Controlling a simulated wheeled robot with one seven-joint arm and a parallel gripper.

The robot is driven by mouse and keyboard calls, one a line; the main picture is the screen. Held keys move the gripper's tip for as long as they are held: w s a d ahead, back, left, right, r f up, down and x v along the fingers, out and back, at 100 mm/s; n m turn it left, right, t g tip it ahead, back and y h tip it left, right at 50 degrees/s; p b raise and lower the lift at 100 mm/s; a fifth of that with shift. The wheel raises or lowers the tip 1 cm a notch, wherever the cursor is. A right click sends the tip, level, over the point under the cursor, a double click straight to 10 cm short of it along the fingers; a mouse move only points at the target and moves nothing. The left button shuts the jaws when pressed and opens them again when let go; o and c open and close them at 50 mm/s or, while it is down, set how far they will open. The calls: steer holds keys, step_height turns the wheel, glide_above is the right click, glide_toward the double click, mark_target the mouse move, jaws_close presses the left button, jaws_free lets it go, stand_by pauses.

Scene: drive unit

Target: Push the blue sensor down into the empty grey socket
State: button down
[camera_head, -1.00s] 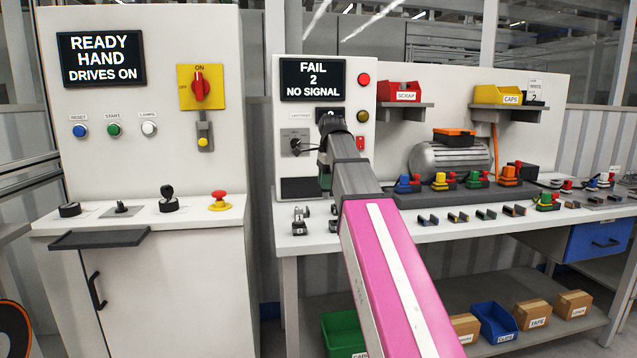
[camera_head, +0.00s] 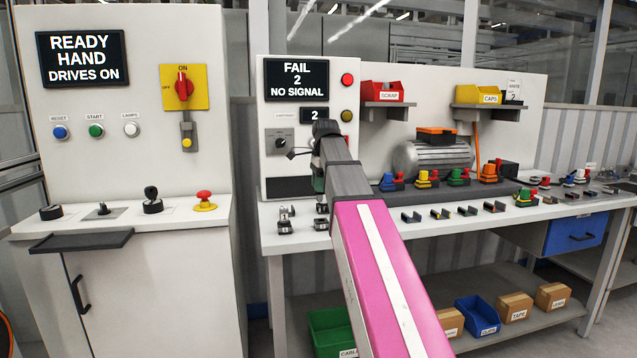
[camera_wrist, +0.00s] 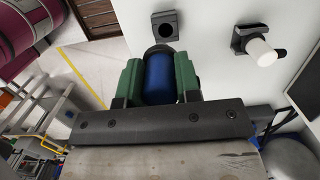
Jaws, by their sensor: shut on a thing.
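My gripper (camera_wrist: 159,68) has its two green fingers shut around the blue sensor (camera_wrist: 158,84), a blue cylinder, in the wrist view. A dark rounded part shows at the sensor's far end. The empty grey socket (camera_wrist: 165,26), a dark square block with a round opening, sits on the white surface just beyond the sensor. The sensor appears apart from it; the height between them cannot be told. In the head view my arm hides most of the gripper (camera_head: 319,184) and the sensor, and I cannot make out the socket there.
A second dark socket holding a white cylinder (camera_wrist: 262,52) stands right of the empty one. The bench (camera_head: 300,236) carries small metal parts (camera_head: 285,220) left of my arm and a grey rack of coloured parts to its right. The tester display (camera_head: 297,80) reads FAIL 2 NO SIGNAL.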

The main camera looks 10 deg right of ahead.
mark_target(321, 200)
steer(key=shift+w+d+f, duration=0.15)
steer(key=shift+f, duration=0.6)
steer(key=shift+w+d+f, duration=0.1)
steer(key=shift+d+f, duration=0.05)
steer(key=shift+f, duration=0.6)
steer(key=shift+f, duration=1.4)
steer(key=shift+f, duration=0.35)
steer(key=shift+f, duration=1.55)
steer(key=c, duration=0.7)
jaws_free()
steer(key=shift+c, duration=0.2)
